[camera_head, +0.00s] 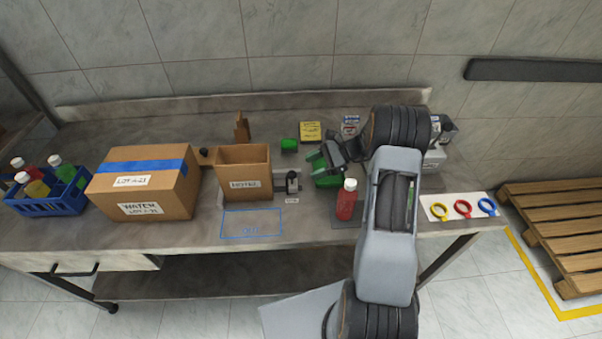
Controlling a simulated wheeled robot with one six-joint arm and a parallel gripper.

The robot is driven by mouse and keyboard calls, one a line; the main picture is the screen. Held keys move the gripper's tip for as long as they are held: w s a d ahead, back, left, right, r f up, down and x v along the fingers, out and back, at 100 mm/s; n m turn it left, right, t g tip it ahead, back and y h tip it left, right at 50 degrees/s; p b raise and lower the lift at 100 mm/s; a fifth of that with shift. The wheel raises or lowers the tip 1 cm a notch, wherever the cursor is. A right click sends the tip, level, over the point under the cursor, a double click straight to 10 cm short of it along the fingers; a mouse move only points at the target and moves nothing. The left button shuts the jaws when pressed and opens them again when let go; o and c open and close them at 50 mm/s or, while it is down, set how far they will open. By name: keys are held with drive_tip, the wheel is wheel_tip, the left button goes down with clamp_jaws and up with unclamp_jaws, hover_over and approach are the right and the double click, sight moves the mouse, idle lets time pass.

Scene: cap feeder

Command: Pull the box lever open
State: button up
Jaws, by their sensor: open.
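An open-topped brown box (246,188) with a printed label stands mid-table. Against its right side is a small grey fitting with an upright dark part (292,181), which looks like the lever; a small label lies in front of it. My gripper (328,158) reaches in from the right, behind the red bottle, and is open. It is to the right of the dark part and apart from it. Green shapes (326,180) show around and below my gripper, and I cannot tell their exact form. My arm covers part of the table on the right.
A red bottle with a white cap (346,200) stands left of my forearm. A closed carton (144,184) and a blue crate of bottles (45,196) are at left. A blue-outlined area (251,223) is clear.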

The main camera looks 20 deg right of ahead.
drive_tip(key=b+v, duration=0.1)
drive_tip(key=v, duration=0.6)
drive_tip(key=shift+d, duration=0.25)
drive_tip(key=s+a+r+n+h, duration=0.5)
drive_tip(key=s+a+n+h, duration=0.1)
drive_tip(key=s, duration=0.3)
drive_tip(key=s+a+r+n+t+h, duration=0.1)
drive_tip(key=s+a+r+n+h, duration=0.5)
drive_tip(key=s+n, duration=0.3)
drive_tip(key=shift+s+a+r+h, duration=0.2)
drive_tip(key=shift+s+a+h, duration=0.15)
drive_tip(key=shift+s, duration=0.25)
drive_tip(key=shift+s+a+n+t+h, duration=0.1)
drive_tip(key=shift+s+n+t+h, duration=0.25)
drive_tip(key=shift+s+n+t, duration=0.6)
drive_tip(key=shift+c, duration=0.2)
